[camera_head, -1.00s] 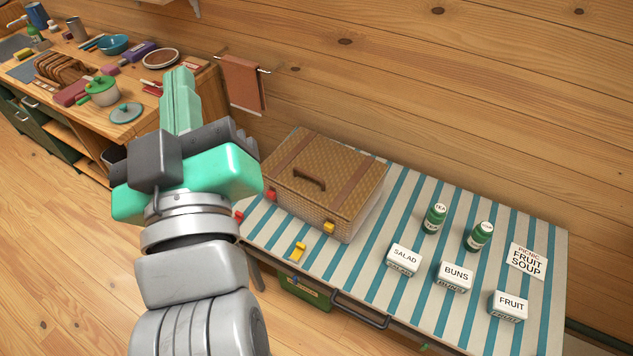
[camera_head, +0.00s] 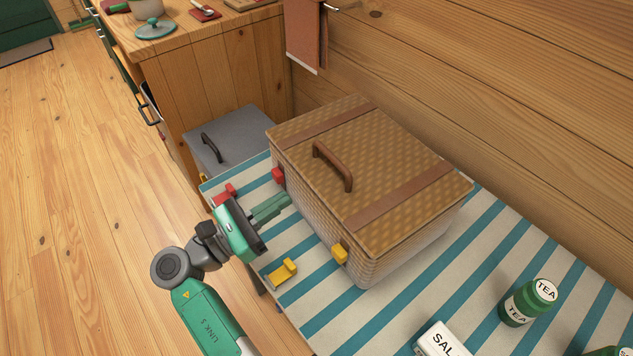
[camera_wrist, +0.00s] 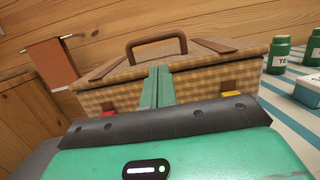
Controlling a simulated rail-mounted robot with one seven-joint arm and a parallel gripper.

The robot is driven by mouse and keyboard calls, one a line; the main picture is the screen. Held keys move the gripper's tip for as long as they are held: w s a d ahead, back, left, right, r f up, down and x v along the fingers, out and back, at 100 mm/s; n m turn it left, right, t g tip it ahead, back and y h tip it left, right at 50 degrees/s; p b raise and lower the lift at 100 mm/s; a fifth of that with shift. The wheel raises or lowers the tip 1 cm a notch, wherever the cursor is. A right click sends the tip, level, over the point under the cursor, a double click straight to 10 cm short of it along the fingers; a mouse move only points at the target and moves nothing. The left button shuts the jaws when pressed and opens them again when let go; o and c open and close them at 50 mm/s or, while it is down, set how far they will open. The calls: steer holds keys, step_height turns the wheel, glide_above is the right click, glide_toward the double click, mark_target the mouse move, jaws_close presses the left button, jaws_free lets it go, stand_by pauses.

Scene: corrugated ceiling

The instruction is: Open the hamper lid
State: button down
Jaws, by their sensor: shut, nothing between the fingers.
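The wicker hamper (camera_head: 330,222) stands on the striped table. Its woven lid (camera_head: 385,160) is down and has a brown arched handle (camera_head: 333,166) and two brown straps. A red catch (camera_head: 278,176) and a yellow catch (camera_head: 339,253) sit on its front side. My gripper (camera_head: 284,201) is shut and empty, just in front of the hamper's front side, between the two catches. In the wrist view my closed fingers (camera_wrist: 158,72) point at the hamper's front, below the handle (camera_wrist: 157,44). I cannot tell whether the fingertips touch the wicker.
A loose yellow piece (camera_head: 281,273) and a red piece (camera_head: 224,195) lie on the striped cloth (camera_head: 395,318) near the front edge. A grey lidded bin (camera_head: 235,140) is behind left.

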mark_target(319, 183)
steer(key=b+x, duration=0.2)
steer(key=x, duration=0.7)
steer(key=shift+s+f, duration=0.1)
steer(key=shift+w+d+r, duration=0.2)
steer(key=shift+w+d, duration=0.1)
steer(key=shift+d, duration=0.05)
